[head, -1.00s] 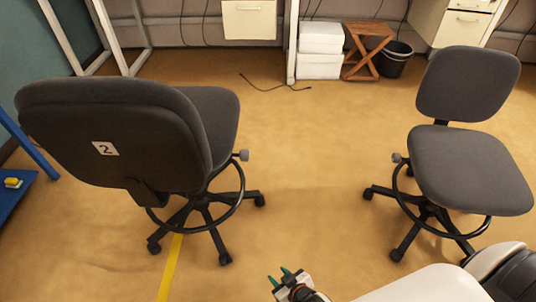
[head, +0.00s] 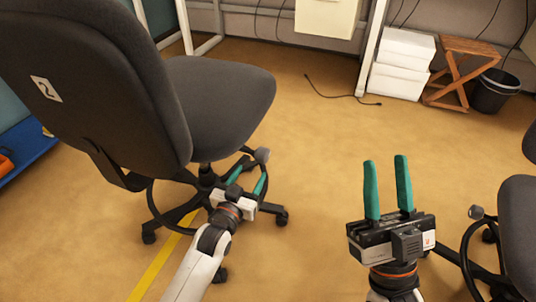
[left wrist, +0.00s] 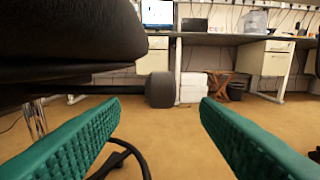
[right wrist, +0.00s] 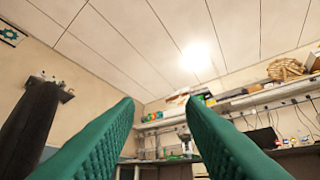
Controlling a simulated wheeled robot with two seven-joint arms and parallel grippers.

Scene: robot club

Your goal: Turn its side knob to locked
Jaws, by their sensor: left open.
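The grey office chair (head: 100,90) with a "2" label stands on the left, its back toward me. Its side knob (head: 262,155) is a grey cylinder under the seat's right side. In the left wrist view the knob (left wrist: 161,89) shows ahead of the fingertips, between the two fingers and apart from them. My left gripper (head: 249,178) is open and empty, just below and in front of the knob. My right gripper (head: 385,165) is open and empty, pointing upward over the floor, away from both chairs. I cannot tell the knob's setting.
A second grey chair (head: 515,235) with its own knob (head: 476,212) stands at the right edge. White boxes (head: 403,52), a wooden stool (head: 463,75) and a black bin (head: 494,91) are at the back. The floor between the chairs is clear. A cable (head: 343,96) lies behind.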

